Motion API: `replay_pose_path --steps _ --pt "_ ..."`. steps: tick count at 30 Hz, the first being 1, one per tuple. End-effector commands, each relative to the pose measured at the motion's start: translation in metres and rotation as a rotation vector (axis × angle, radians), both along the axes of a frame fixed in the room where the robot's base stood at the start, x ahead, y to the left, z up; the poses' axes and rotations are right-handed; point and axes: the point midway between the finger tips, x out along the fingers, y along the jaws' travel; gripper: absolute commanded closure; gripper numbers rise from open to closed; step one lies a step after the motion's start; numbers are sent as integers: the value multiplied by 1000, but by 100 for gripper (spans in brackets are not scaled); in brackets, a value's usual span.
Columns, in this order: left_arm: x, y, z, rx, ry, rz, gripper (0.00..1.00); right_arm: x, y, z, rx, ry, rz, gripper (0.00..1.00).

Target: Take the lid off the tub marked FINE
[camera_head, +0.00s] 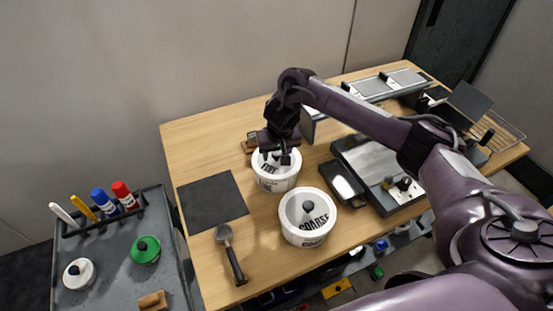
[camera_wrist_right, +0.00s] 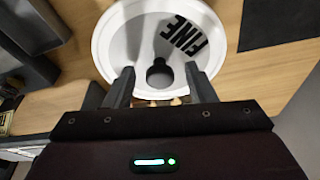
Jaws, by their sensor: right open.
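The white tub marked FINE (camera_head: 275,184) stands on the wooden table, its white lid (camera_wrist_right: 128,42) on top. The lid bears the word FINE and a black round knob (camera_wrist_right: 160,75). My right gripper (camera_head: 279,157) is above this lid, pointing down and hiding part of it. In the right wrist view its fingers (camera_wrist_right: 160,85) are open, one on each side of the knob, with gaps on both sides. I cannot tell how far down the knob they reach. My left gripper is not in view.
A similar tub marked COARSE (camera_head: 305,236), with its lid on, stands close in front. A dark mat (camera_head: 212,202) and a scoop (camera_head: 231,254) lie to the left. A black tray (camera_head: 346,184) and a grey machine (camera_head: 372,168) stand to the right. A marker cart (camera_head: 112,262) is at far left.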

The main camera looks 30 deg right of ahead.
Motion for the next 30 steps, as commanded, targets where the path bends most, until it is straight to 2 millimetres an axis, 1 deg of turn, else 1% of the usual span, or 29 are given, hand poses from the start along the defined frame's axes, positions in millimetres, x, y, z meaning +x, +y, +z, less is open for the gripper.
replay_pose_path --steps 1,9,11,19,23,26,28,30 --pt "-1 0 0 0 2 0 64 0 0 0 0 0 0 54" --pt "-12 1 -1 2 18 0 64 0 0 0 0 0 0 89" --pt "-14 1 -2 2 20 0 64 0 0 0 0 0 -1 96" --pt "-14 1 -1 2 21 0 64 0 0 2 0 -1 -1 96" --pt "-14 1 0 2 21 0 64 1 0 10 0 -3 -1 96" --pt "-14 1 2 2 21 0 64 1 0 23 1 -4 0 96" --pt "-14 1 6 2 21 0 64 1 0 37 0 -5 0 96" --pt "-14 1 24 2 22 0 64 2 -1 62 -3 -7 0 96"
